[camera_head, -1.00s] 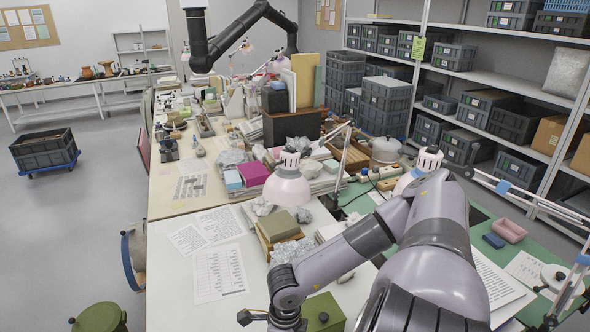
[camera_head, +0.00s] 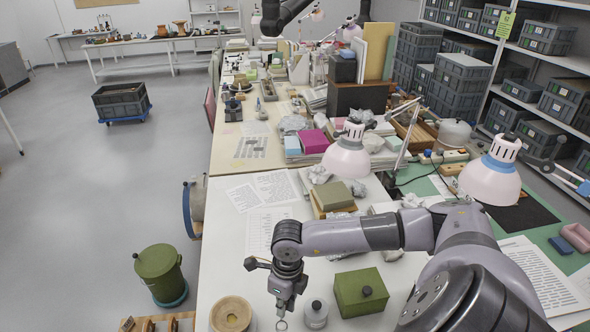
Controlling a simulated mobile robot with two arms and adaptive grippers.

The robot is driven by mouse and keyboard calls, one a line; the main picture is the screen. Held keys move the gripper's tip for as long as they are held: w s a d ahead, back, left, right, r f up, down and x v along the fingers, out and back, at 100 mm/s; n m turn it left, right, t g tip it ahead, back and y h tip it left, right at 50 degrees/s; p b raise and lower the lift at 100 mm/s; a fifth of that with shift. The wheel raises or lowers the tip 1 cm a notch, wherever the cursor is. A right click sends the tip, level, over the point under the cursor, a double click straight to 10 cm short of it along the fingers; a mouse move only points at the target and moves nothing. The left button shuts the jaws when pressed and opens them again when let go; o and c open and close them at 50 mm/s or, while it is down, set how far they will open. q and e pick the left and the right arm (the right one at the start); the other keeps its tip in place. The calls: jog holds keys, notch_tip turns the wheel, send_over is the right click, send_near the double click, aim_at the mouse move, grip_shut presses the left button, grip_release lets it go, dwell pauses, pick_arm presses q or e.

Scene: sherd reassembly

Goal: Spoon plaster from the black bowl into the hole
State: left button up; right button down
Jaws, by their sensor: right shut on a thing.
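My right gripper (camera_head: 283,306) points down over the near part of the white table (camera_head: 225,267). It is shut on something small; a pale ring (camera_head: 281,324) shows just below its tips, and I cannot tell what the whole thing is. A tan round vessel or stand (camera_head: 231,314) with a ringed top is left of the gripper, partly cut off by the lower edge. I cannot make out a black bowl, plaster or the hole in this view. My left gripper is not in view.
A small pale jar with a dark knob (camera_head: 316,313) stands just right of the gripper. Lamps (camera_head: 346,157), books and papers crowd the table behind. A green bin (camera_head: 159,271) stands on the floor at left.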

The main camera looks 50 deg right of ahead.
jog(key=shift+w+a+b, duration=0.9)
jog(key=shift+w+a, duration=0.9)
jog(key=shift+w, duration=2.4)
jog(key=shift+w+a+b, duration=0.85)
jog(key=shift+w+a, duration=0.95)
jog(key=shift+w, duration=2.35)
jog(key=s+d+f+t+y+b, duration=0.5)
jog(key=f+y+b, duration=0.5)
jog(key=b, duration=1.6)
jog(key=shift+s+d+f+t+y, duration=0.15)
jog(key=shift+s+d+t+y, duration=0.4)
jog(key=shift+d+t, duration=0.9)
jog(key=shift+w+a, duration=0.2)
